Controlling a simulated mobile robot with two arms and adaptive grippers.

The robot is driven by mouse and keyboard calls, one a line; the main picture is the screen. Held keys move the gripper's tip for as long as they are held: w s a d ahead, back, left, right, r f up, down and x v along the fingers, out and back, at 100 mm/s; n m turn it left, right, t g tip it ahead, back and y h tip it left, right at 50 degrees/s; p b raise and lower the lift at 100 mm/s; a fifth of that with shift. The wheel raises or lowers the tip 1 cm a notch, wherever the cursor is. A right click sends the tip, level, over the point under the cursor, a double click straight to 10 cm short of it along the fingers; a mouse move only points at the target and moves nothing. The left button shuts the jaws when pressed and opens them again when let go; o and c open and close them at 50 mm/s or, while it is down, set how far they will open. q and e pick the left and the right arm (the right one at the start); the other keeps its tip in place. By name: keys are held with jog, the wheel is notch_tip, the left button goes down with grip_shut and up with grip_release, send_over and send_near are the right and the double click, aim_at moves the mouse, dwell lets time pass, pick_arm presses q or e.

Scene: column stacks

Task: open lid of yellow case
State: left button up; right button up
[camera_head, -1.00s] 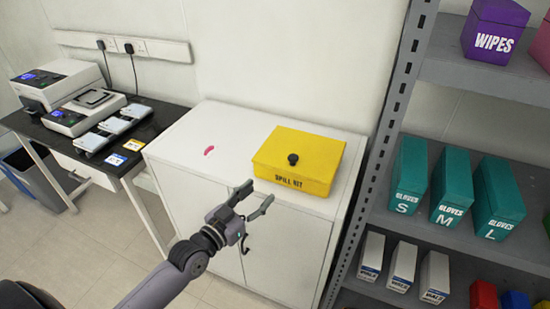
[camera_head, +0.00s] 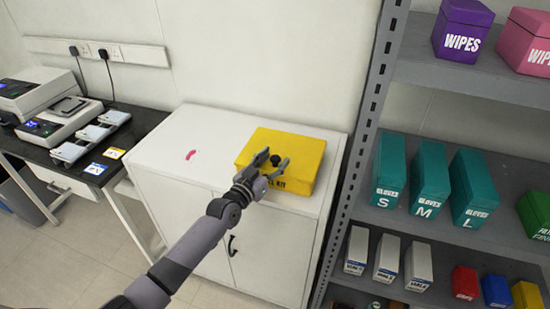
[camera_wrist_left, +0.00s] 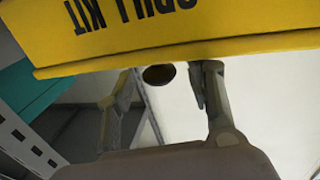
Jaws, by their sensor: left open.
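The yellow case (camera_head: 302,149), marked "SPILL KIT", sits shut on the white cabinet. Its black round knob (camera_head: 275,159) stands on the lid. My left gripper (camera_head: 274,163) is open at the front of the case, with its fingertips around the height of the knob and partly covering the lettering. In the left wrist view the case front (camera_wrist_left: 200,30) fills the top with its lettering upside down. There the dark knob (camera_wrist_left: 158,75) shows between the two open fingers. I cannot tell whether the fingers touch it. My right gripper is not in view.
A grey shelf rack (camera_head: 405,235) with boxes stands close on the right. A black bench (camera_head: 145,118) with devices is at the left.

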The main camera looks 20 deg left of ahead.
pick_arm(q)
jog(key=shift+w+d, duration=0.2)
jog(key=shift+w, duration=0.35)
jog(key=shift+c, duration=0.5)
grip_shut()
